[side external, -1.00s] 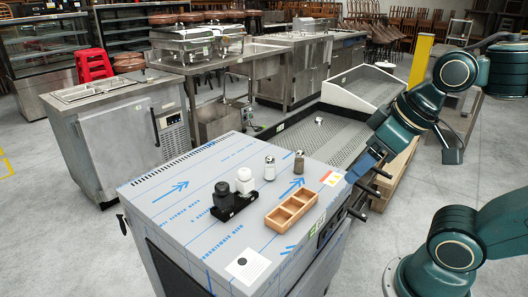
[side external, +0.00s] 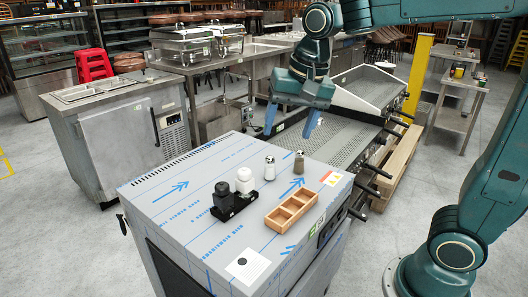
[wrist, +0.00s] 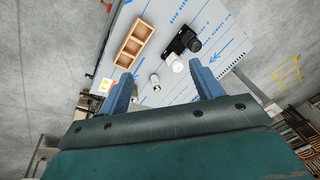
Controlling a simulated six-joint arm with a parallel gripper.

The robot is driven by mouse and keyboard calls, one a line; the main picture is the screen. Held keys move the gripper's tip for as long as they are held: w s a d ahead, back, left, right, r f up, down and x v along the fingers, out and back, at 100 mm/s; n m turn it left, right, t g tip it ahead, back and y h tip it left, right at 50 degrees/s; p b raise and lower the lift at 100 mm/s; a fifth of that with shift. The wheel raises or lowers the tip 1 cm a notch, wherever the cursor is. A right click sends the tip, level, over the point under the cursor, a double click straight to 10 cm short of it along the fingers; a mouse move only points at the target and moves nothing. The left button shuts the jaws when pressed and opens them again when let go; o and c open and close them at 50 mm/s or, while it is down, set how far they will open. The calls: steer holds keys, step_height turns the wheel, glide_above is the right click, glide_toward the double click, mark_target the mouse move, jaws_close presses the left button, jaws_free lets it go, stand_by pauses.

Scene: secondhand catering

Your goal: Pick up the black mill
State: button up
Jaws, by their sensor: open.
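The black mill (side external: 221,194) stands in a small black holder (side external: 233,210) on the blue-printed steel worktop, beside a white mill (side external: 244,181). In the wrist view the black mill (wrist: 194,45) shows near the top, just beyond the right finger, with the white mill (wrist: 176,64) closer. My gripper (side external: 290,122) is open and empty, pointing down. It hangs above and behind the worktop's back edge in the side view, well apart from the mill. The wrist view shows its two blue fingers spread (wrist: 161,72).
A white card (side external: 248,265) lies at the front corner. The worktop's left part is clear.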

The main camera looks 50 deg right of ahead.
steer(key=w+a+f+m+g, duration=0.15)
steer(key=w+f+m, duration=0.35)
steer(key=w, duration=0.6)
steer(key=m+g, duration=0.2)
steer(key=m, duration=0.3)
glide_above(223, 196)
steer(key=w+d, duration=0.1)
steer(key=w, duration=0.1)
steer(key=shift+t, duration=0.25)
steer(key=f, duration=0.7)
steer(key=shift+s, duration=0.25)
steer(key=shift+f, duration=0.1)
steer(key=shift+f, duration=0.15)
steer(key=shift+d+f, duration=0.1)
steer(key=shift+f, duration=4.05)
steer(key=shift+d+f, duration=0.1)
steer(key=shift+f, duration=2.5)
